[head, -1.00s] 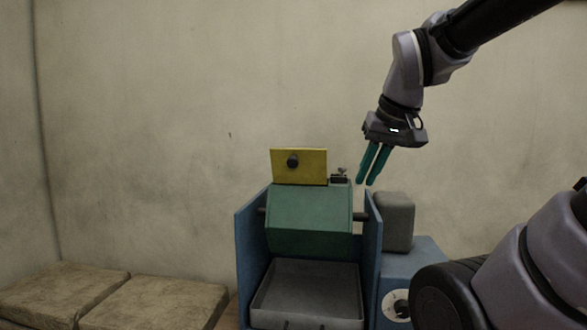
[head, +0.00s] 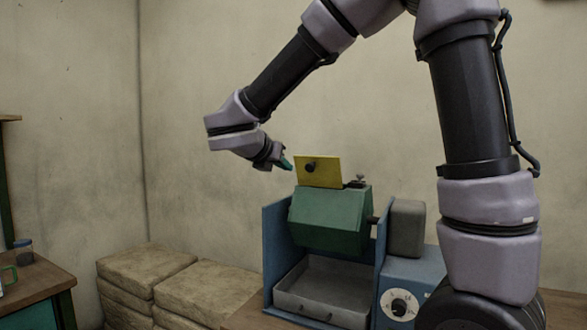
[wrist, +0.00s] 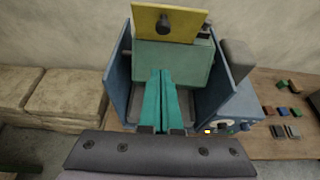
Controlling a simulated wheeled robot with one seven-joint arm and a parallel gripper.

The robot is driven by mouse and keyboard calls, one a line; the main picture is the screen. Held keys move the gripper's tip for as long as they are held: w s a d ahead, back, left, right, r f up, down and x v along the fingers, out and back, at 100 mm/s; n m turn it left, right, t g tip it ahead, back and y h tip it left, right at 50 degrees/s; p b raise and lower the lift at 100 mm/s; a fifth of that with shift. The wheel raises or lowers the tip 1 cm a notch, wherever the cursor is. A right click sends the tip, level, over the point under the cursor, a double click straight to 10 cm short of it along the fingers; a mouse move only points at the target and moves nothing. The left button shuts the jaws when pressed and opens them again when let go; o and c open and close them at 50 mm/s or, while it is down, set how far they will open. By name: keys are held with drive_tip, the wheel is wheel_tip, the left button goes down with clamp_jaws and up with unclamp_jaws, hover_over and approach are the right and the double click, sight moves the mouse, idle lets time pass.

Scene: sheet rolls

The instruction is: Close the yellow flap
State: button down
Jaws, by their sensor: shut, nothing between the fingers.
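The yellow flap (head: 320,172) stands upright, raised on top of the green drum (head: 330,220), with a dark round knob (head: 310,167) on its face. The drum hangs between the blue side walls (head: 277,245) of the machine. My gripper (head: 287,163) is just left of the flap in the head view, its teal fingers pointing toward it. In the wrist view the flap (wrist: 168,22) shows at the top, beyond the fingertips (wrist: 161,72). The fingers are together and empty. Whether they touch the flap cannot be told; they look apart from it.
A grey tray (head: 318,292) sits under the drum. A blue box with a dial (head: 398,303) and a grey block (head: 406,228) stand at the right. Stacked sacks (head: 150,275) lie at the left. Small coloured blocks (wrist: 283,112) lie on the wooden table (wrist: 290,150).

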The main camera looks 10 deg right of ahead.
sight(310, 171)
drive_tip(key=w+d, duration=0.2)
drive_tip(key=w, duration=0.1)
drive_tip(key=w+d+f, duration=0.1)
drive_tip(key=w+d, duration=0.2)
drive_tip(key=w+d+f, duration=0.1)
drive_tip(key=w+d, duration=0.1)
drive_tip(key=w, duration=0.1)
drive_tip(key=shift+w+d, duration=0.2)
drive_tip(key=shift+w, duration=0.15)
